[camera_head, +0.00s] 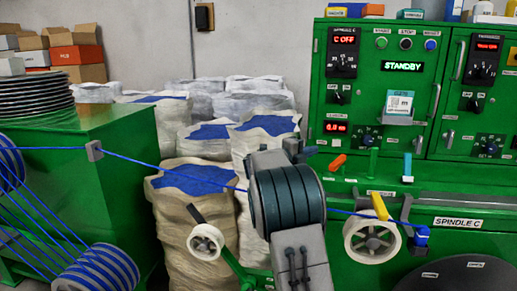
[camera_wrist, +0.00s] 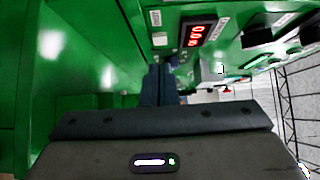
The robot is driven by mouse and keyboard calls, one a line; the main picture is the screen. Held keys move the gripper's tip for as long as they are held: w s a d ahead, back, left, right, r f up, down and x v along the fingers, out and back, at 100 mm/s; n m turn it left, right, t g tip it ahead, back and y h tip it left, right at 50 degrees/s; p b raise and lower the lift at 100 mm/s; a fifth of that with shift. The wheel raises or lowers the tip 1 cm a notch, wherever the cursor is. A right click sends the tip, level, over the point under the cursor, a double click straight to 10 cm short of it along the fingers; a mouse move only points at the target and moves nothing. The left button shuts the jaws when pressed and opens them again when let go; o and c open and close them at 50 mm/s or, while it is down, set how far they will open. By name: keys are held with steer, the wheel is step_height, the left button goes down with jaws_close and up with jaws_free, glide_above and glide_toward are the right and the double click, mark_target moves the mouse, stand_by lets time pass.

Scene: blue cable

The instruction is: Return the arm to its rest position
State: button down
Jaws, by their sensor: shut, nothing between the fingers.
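My arm (camera_head: 287,201) is raised in the middle of the head view, in front of the green machine. My gripper (camera_wrist: 160,78) is shut and empty in the wrist view, its dark fingers together and pointing toward a green panel. In the head view its small tip shows beyond the wrist, below the left control panel (camera_head: 370,90). The blue cable (camera_head: 170,165) runs from the left through a grey guide (camera_head: 95,151), passes behind my arm, and comes out at the right toward a blue clamp piece (camera_head: 421,236) by the SPINDLE C label.
Filled sacks (camera_head: 190,190) stand behind and left of my arm. A cream pulley (camera_head: 373,240) with a yellow lever (camera_head: 380,206) is at right; another pulley (camera_head: 206,242) is at lower left of my arm. An orange lever (camera_head: 338,162) is close to my gripper. The display reads STANDBY (camera_head: 402,66).

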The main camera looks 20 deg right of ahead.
steer(key=shift+r, duration=0.1)
steer(key=a+r+n+t+y+p, duration=0.4)
steer(key=a+r+n+t+y, duration=0.3)
steer(key=a+n+t, duration=0.3)
steer(key=s+a+f+n+g+y+p, duration=0.1)
steer(key=s+a+n+y+p, duration=0.1)
steer(key=s+a+n+y, duration=0.55)
steer(key=s+a+f+n+g+y+p, duration=0.2)
steer(key=s+a+f+n+g+y, duration=0.25)
steer(key=s+a+n, duration=0.55)
steer(key=s+f+n+g+h+p, duration=0.1)
steer(key=s+f+n+g, duration=0.1)
steer(key=s, duration=0.8)
steer(key=s+d+f+n+g+p, duration=0.1)
steer(key=s+f+n+g, duration=0.2)
steer(key=s, duration=0.8)
step_height(320, 180, down, 2)
steer(key=shift+s+d+f+g+h, duration=0.25)
steer(key=shift+g+h, duration=0.15)
steer(key=shift+g, duration=0.55)
steer(key=shift+r, duration=0.1)
